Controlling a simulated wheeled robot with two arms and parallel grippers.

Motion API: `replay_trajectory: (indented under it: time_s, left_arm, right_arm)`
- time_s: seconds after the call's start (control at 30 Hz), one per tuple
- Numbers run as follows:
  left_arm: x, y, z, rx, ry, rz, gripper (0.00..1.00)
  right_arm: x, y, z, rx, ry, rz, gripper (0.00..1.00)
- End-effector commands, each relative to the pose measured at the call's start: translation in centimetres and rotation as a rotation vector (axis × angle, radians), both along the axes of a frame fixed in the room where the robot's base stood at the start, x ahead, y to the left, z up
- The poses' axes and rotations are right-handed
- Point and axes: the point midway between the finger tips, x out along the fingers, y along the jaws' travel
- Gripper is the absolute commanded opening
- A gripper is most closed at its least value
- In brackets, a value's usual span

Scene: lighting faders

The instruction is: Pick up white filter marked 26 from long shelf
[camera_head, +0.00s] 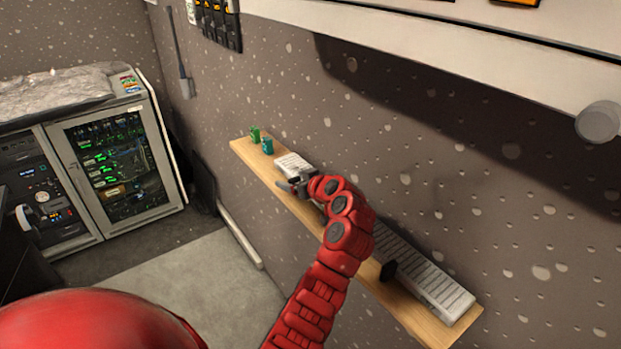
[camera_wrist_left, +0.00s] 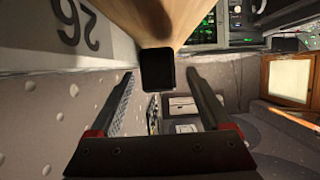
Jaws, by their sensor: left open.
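In the left wrist view a pale surface marked 26 (camera_wrist_left: 75,22) fills the upper left, beside the wooden long shelf (camera_wrist_left: 170,18). A small black block (camera_wrist_left: 157,70) shows between the fingertips of my left gripper (camera_wrist_left: 158,78); I cannot tell whether it is part of the marked piece. In the head view my left gripper (camera_head: 289,186) is over the long shelf (camera_head: 425,325), close to a white ribbed panel (camera_head: 294,163). Its fingers are apart and hold nothing that I can see. My arm hides the shelf's middle. The 26 cannot be read in the head view.
A long grey ribbed panel (camera_head: 425,270) lies on the shelf's near part, with a black block (camera_head: 388,270) at its front edge. Two green pieces (camera_head: 261,141) stand at the far end. The wall (camera_head: 500,180) rises behind. An equipment cabinet (camera_head: 110,160) stands at left.

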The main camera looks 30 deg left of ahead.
Motion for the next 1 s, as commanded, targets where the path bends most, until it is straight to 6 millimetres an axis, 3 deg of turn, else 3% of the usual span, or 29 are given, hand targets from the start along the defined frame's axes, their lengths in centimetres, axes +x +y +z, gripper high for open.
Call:
replay_trajectory:
  time_s: [0.17, 0.6, 1.0]
  left_arm:
    - [0.01, -0.02, -0.06, 0.001, -0.001, -0.001, 0.79]
    - [0.00, -0.02, -0.02, 0.001, 0.000, 0.000, 0.00]
    - [0.01, -0.02, 0.07, 0.002, -0.001, -0.001, 0.00]
  right_arm:
    - [0.00, 0.00, -0.09, 0.000, 0.000, 0.000, 0.50]
    - [0.00, 0.00, -0.09, 0.000, 0.000, 0.000, 0.50]
    - [0.01, 0.00, -0.20, 0.000, 0.000, 0.000, 0.50]
